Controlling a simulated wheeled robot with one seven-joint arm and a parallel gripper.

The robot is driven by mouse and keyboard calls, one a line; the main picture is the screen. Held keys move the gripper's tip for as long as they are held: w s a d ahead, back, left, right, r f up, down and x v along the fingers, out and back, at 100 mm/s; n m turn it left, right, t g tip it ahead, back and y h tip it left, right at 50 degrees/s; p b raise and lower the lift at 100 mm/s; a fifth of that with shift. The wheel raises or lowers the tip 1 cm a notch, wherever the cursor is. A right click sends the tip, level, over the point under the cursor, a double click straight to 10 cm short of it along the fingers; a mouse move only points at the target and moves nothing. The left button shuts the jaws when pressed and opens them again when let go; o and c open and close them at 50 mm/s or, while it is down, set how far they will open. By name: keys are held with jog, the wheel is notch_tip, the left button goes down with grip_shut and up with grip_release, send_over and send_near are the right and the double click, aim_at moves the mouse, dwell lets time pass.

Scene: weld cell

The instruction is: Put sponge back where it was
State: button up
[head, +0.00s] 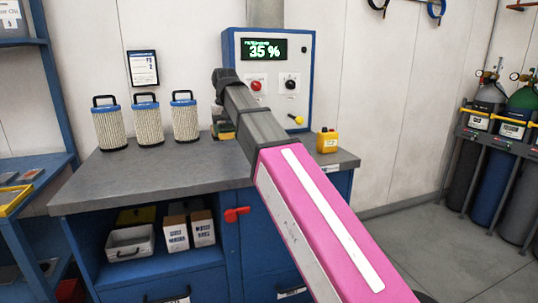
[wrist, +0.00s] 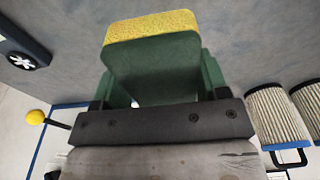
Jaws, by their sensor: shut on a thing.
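The sponge (wrist: 150,28) has a yellow layer and a dark green face. In the wrist view it is at the top middle, in front of my gripper (wrist: 158,92), which is shut on it. In the head view my gripper (head: 222,122) is over the back of the grey workbench (head: 165,172), left of the control box. Only bits of yellow and green show there behind my arm. I cannot tell whether the sponge touches the bench.
Several ribbed filters with black handles (head: 148,118) stand left of my gripper. A blue-edged control box (head: 305,70) reading 35 % is behind my arm. The bench front is clear.

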jog(key=w+d+f, duration=0.1)
jog(key=d+f, duration=0.1)
jog(key=d, duration=0.1)
jog(key=w+d+f, duration=0.2)
jog(key=d, duration=0.1)
jog(key=w+d+f, duration=0.2)
jog(key=d, duration=0.1)
jog(key=shift+d+f, duration=0.25)
jog(key=shift+d, duration=0.05)
jog(key=shift+f, duration=2.05)
jog(key=o, duration=0.6)
jog(key=shift+f, duration=0.15)
jog(key=shift+c, duration=0.2)
jog(key=o, duration=0.4)
notch_tip(320, 180, up, 12)
jog(key=s, duration=0.1)
jog(key=shift+s+d, duration=0.2)
jog(key=shift+d, duration=0.05)
